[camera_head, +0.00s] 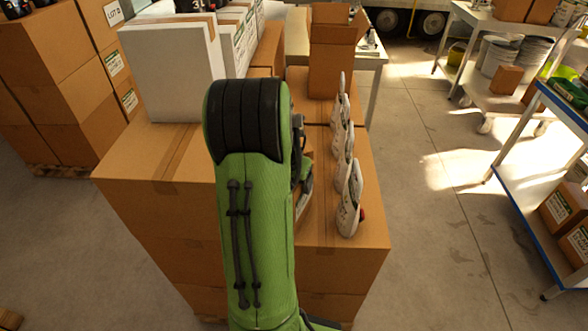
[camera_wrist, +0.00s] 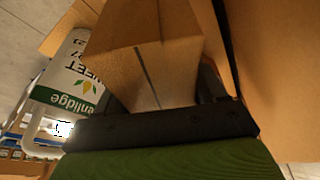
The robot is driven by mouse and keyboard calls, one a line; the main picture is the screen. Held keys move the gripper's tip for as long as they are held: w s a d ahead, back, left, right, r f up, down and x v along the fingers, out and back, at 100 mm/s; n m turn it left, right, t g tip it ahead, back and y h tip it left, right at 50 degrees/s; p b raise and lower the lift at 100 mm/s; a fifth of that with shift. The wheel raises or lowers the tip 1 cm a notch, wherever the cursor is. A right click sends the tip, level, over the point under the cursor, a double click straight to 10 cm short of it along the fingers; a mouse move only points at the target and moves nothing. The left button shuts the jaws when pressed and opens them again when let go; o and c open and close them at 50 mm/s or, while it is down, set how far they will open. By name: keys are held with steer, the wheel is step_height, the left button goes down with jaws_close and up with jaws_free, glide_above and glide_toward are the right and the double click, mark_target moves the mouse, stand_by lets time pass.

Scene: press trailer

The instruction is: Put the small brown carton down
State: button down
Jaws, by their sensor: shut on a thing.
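The small brown carton (camera_wrist: 150,65) fills the middle of the wrist view, tilted in that picture, with a dark line along one face. My gripper (camera_wrist: 165,98) is shut on it, with a dark finger showing at the carton's right side. In the head view my green arm hides the carton and most of my gripper. The arm reaches over a stack of large brown cartons (camera_head: 340,228). I cannot tell whether the held carton touches the surface under it.
A row of white bottles (camera_head: 349,205) stands on the stack just right of my arm; one labelled bottle (camera_wrist: 68,80) shows close to the held carton in the wrist view. A white box (camera_head: 170,70) stands left of my arm. A blue-edged cart (camera_head: 535,195) is at right.

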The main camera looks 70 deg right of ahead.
steer(key=shift+d+f, duration=0.15)
steer(key=shift+f, duration=0.55)
steer(key=shift+c, duration=0.4)
jaws_free()
steer(key=p+v, duration=0.1)
steer(key=v, duration=1.1)
